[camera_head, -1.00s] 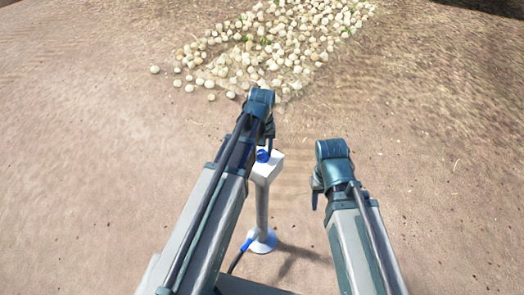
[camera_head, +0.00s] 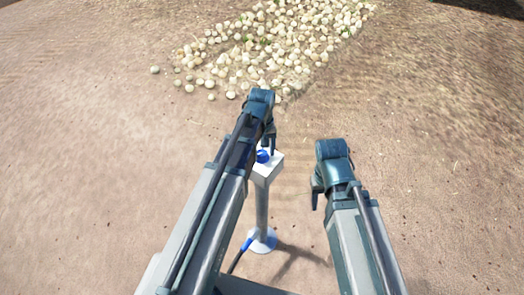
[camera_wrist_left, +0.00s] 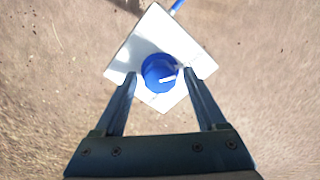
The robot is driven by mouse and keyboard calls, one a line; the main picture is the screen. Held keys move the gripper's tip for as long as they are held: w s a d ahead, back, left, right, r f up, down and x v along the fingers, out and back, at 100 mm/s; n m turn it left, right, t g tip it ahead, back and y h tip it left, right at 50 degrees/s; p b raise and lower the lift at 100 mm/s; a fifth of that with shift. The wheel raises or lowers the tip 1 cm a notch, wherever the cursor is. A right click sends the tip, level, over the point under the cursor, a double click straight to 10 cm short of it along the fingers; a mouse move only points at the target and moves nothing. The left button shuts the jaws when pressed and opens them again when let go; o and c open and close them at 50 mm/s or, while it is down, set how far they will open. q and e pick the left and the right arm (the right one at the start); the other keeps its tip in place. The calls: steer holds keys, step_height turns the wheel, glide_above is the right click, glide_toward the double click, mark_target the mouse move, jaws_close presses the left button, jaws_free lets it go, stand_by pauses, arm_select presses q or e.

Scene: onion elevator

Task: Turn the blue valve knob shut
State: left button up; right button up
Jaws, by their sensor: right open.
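The blue valve knob (camera_head: 263,156) sits on the white top of a post (camera_head: 262,205) in the head view. My right gripper (camera_head: 316,198) hangs to the right of the post, away from the knob.
A pile of pale onions (camera_head: 270,45) lies on the ground beyond the post. A blue-ended hose (camera_head: 246,244) runs from the round foot of the post. The bare soil to the right is clear.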

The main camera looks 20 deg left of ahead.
mark_target(262, 153)
arm_select(q)
steer(key=shift+r, duration=0.15)
step_height(262, 153, up, 14)
steer(key=p, duration=1.4)
steer(key=shift+f, duration=0.2)
steer(key=s+d+m+y, duration=0.1)
steer(key=s+d+m, duration=0.8)
steer(key=s, duration=0.5)
steer(key=shift+s+d, duration=0.15)
steer(key=shift+d, duration=0.6)
